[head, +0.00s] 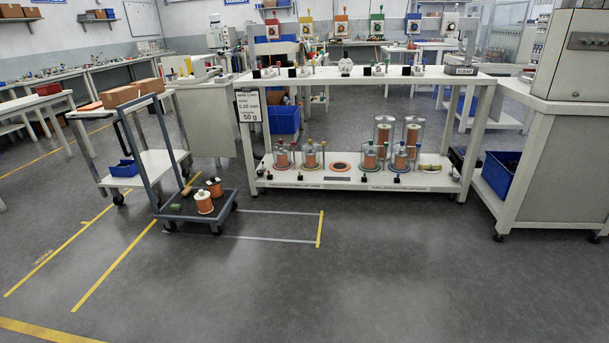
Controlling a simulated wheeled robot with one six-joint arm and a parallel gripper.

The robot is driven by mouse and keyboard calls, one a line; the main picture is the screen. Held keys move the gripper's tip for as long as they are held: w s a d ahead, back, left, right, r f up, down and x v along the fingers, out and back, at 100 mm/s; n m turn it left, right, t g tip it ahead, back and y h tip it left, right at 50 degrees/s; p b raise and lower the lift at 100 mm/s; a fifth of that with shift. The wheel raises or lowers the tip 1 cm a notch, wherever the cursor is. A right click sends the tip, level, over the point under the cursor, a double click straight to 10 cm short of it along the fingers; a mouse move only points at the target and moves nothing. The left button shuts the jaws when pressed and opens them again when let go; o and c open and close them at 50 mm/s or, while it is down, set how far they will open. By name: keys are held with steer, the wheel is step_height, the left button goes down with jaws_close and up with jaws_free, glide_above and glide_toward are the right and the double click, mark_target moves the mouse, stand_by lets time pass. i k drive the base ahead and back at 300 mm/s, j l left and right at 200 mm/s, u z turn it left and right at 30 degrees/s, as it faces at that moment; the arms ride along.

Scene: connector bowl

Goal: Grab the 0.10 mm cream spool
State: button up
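A copper-coloured spool with a pale, cream-looking flange (204,203) stands upright on the low deck of a grey trolley (171,214), left of the middle of the picture. A second copper spool with a dark flange (215,188) stands just behind it to the right. Several more copper spools, such as one under a clear cover (370,158), stand on the lower shelf of the white bench (330,183). No wire size is readable on any spool, so I cannot tell which is 0.10 mm. My gripper is not in view.
A sign on the bench (248,107) reads 0.20 mm and 50 g. A white cart with cardboard boxes (120,96) stands behind the trolley. A white cabinet with a machine (560,150) stands at the right. The grey floor in front is clear, with yellow lines at the left.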

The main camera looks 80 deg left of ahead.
mark_target(204, 200)
steer(key=j+u, duration=0.2)
steer(key=u, duration=0.25)
steer(key=j+u, duration=0.25)
steer(key=u, duration=0.25)
steer(key=j+u, duration=0.2)
steer(key=u, duration=0.25)
steer(key=i+j+u, duration=0.1)
steer(key=u, duration=0.4)
steer(key=i+j+u, duration=1)
steer(key=i+j, duration=0.15)
steer(key=i, duration=0.25)
steer(key=i+j, duration=0.15)
steer(key=i, duration=0.25)
steer(key=k+j, duration=0.25)
steer(key=k, duration=0.3)
